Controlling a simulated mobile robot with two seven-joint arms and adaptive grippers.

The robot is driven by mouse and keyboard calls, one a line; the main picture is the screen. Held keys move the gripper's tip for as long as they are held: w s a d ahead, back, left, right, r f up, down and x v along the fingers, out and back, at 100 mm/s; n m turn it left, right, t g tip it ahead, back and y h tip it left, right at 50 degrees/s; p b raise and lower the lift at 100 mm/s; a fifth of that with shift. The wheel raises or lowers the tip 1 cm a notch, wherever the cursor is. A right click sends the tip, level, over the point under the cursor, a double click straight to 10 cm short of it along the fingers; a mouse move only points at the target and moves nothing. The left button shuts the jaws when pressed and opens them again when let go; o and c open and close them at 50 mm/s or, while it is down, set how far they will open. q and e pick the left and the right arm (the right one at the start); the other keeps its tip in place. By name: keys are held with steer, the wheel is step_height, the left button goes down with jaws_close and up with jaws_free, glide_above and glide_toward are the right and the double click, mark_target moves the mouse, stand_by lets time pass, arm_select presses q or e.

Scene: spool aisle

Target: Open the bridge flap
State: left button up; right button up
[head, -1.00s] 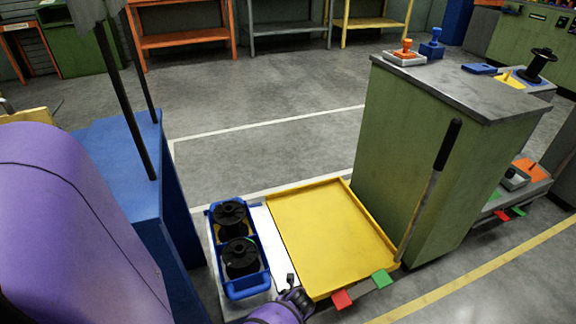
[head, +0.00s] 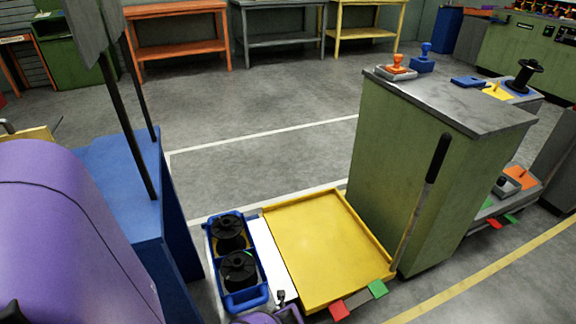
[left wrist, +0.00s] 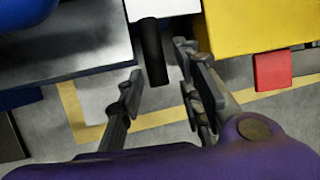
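A narrow white flap (head: 269,250) lies flat between the blue spool crate and the yellow tray. A short black handle (head: 280,296) sticks out at its near end. In the left wrist view the white flap (left wrist: 165,8) is at the top and its black handle (left wrist: 152,52) points down toward my gripper. My left gripper (left wrist: 160,95) is open, one finger on each side of the handle's line, with gaps visible and nothing held. In the head view it is mostly cut off at the bottom edge. My right gripper is not in view.
The blue crate (head: 245,298) holds two black spools. The yellow tray (head: 325,245) is empty, with red (head: 339,309) and green (head: 377,289) tabs in front. A long black-gripped lever (head: 437,158) stands beside the green cabinet (head: 420,180). A blue cabinet (head: 125,195) stands left.

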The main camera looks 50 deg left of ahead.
arm_select(q)
steer(key=shift+s+a+r, duration=0.1)
steer(key=shift+s, duration=0.15)
steer(key=shift+s+r, duration=0.1)
steer(key=shift+r, duration=0.15)
steer(key=v, duration=1.1)
steer(key=shift+d, duration=0.2)
